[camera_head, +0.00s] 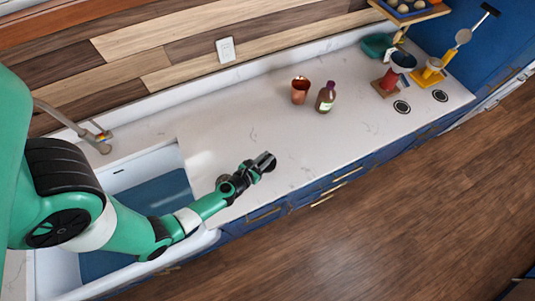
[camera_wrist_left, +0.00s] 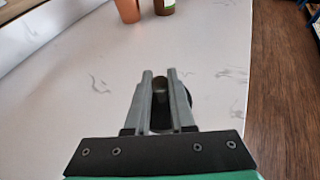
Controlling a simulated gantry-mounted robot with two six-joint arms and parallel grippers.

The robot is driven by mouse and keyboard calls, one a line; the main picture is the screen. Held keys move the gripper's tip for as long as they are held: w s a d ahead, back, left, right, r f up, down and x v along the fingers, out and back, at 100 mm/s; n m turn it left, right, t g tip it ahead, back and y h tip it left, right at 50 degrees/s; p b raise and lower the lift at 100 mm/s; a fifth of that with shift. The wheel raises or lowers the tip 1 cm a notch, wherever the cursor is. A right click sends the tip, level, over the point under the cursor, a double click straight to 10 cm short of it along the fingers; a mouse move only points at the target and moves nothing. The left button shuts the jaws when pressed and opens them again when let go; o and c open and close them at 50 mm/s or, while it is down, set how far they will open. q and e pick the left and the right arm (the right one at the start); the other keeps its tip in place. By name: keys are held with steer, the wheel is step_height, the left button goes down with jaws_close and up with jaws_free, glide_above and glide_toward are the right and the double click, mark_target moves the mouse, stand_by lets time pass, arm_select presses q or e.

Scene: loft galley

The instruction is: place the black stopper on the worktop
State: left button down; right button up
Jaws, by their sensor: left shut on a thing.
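My left gripper (camera_head: 262,163) is over the front part of the white worktop (camera_head: 225,110), just right of the sink. It is shut on the black stopper (camera_head: 271,166). In the left wrist view the fingers (camera_wrist_left: 160,85) stand close together, and the dark round side of the stopper (camera_wrist_left: 238,78) shows beyond the right finger. The fingers hide much of the stopper. I cannot tell whether it touches the worktop. My right gripper is not in view.
A copper cup (camera_head: 300,90) and a brown bottle (camera_head: 326,97) stand behind the gripper. Two black discs (camera_head: 402,107) (camera_head: 440,96) lie at the far right near stands. The sink (camera_head: 150,185) is at left. Worktop around the gripper is clear; its front edge is close.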

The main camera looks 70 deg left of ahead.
arm_select(q)
steer(key=shift+w+a+f, duration=0.15)
steer(key=shift+f, duration=0.15)
steer(key=f+b, duration=0.3)
steer(key=shift+w+a+f, duration=0.1)
steer(key=shift+w+a, duration=0.05)
steer(key=shift+w, duration=0.1)
steer(key=shift+s+f+b, duration=0.1)
steer(key=shift+f+b, duration=0.2)
steer(key=shift+b, duration=0.2)
steer(key=shift+r, duration=0.25)
steer(key=shift+f, duration=0.2)
steer(key=c, duration=0.8)
jaws_free()
steer(key=shift+o, duration=0.2)
steer(key=shift+r, duration=0.2)
